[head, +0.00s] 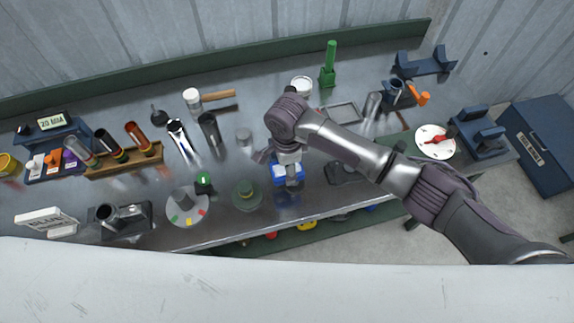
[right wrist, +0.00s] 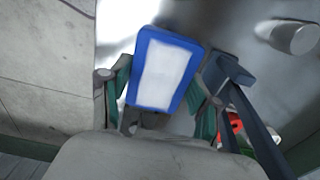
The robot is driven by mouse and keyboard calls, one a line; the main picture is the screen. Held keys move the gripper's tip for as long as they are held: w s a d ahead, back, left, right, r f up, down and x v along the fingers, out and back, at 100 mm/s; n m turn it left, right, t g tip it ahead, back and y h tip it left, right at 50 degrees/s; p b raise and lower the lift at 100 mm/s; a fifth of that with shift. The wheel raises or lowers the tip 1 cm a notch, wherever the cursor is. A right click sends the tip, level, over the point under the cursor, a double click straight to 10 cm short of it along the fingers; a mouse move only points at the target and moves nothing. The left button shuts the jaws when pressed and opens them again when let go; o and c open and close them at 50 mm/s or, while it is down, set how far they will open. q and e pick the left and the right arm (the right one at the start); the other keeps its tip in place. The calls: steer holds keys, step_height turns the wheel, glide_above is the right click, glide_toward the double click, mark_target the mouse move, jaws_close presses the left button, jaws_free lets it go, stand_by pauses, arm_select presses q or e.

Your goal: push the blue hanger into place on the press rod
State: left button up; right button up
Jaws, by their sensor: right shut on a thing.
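The blue hanger (right wrist: 163,72), a blue block with a white face, sits between the fingers of my right gripper (right wrist: 160,105) in the right wrist view. In the head view the blue hanger (head: 287,173) shows below my right gripper (head: 286,163), near the bench's front edge. My right gripper is shut on it. A dark blue bar (right wrist: 232,75) stands close to its right in the right wrist view. I cannot tell which part is the press rod, or whether the hanger touches it. My left gripper is out of view.
A green-based round stand (head: 247,194) and a grey dial disc (head: 187,207) stand left of the gripper on the metal bench (head: 330,201). A green post (head: 329,66) stands at the back. A dark block (head: 346,172) lies to the right, partly under my arm.

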steer(key=shift+f, duration=0.2)
steer(key=shift+f, duration=0.7)
steer(key=o, duration=1.1)
steer(key=shift+o, duration=0.2)
